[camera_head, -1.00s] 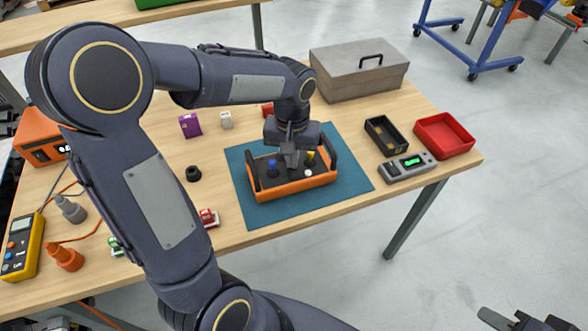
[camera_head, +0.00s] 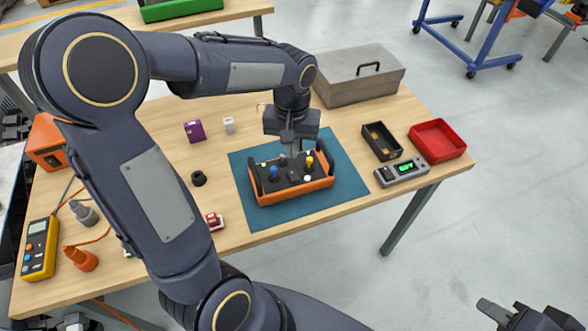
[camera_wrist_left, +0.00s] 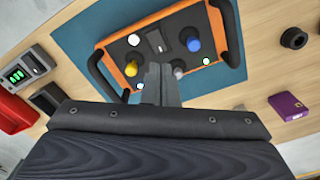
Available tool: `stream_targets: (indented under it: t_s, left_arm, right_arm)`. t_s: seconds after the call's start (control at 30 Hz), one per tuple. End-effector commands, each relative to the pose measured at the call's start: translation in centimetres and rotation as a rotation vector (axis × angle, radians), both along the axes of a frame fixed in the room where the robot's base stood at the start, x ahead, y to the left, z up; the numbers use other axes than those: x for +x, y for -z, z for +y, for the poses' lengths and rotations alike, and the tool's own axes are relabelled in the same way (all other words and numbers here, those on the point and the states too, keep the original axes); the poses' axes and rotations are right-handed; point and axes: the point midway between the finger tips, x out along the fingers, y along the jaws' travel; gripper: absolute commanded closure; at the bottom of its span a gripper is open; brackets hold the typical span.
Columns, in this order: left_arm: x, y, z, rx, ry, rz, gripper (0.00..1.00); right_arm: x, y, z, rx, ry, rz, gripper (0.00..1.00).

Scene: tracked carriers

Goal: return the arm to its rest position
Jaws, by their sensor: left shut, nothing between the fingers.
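My left gripper (camera_head: 289,150) is shut and empty. It points down above the far edge of an orange and black control box (camera_head: 292,193), which lies on a teal mat (camera_head: 345,178). In the left wrist view the shut fingers (camera_wrist_left: 162,78) overlap the near side of the box (camera_wrist_left: 120,67), in front of its blue and yellow knobs. A gap between fingertips and box is hard to judge. My left arm is stretched over the table from the left. My right gripper (camera_head: 497,312) shows partly at the bottom right corner, away from the table; its jaw opening is unclear.
On the wooden table (camera_head: 258,228) are a grey toolbox (camera_head: 350,88), a black tray (camera_head: 381,142), a red bin (camera_head: 438,140), a grey meter (camera_head: 402,171), a purple box (camera_head: 194,131) and a yellow multimeter (camera_head: 39,248). Open floor lies to the right.

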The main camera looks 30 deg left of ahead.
Motion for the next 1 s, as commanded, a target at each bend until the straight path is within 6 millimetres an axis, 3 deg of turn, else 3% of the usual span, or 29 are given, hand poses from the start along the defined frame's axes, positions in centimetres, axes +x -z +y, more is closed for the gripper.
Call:
stream_targets:
  t_s: [0.1,0.67,0.77,1.0]
  left_arm:
    - [0.0,-0.8,0.0,0.000,0.000,0.000,1.00]
    - [-0.4,-1.0,0.0,-0.007,0.003,-0.009,1.00]
    - [-1.9,-2.1,0.1,-0.042,0.013,-0.044,1.00]
    - [-9.7,-5.2,-1.0,-0.185,0.089,-0.246,1.00]
  right_arm:
    - [0.0,-0.7,0.0,0.000,0.000,0.000,0.67]
    - [0.0,-0.6,0.0,0.000,0.000,0.000,0.67]
    - [0.0,-0.6,0.0,0.000,0.000,0.000,0.67]
    - [0.0,-0.6,0.0,0.000,0.000,0.000,0.67]
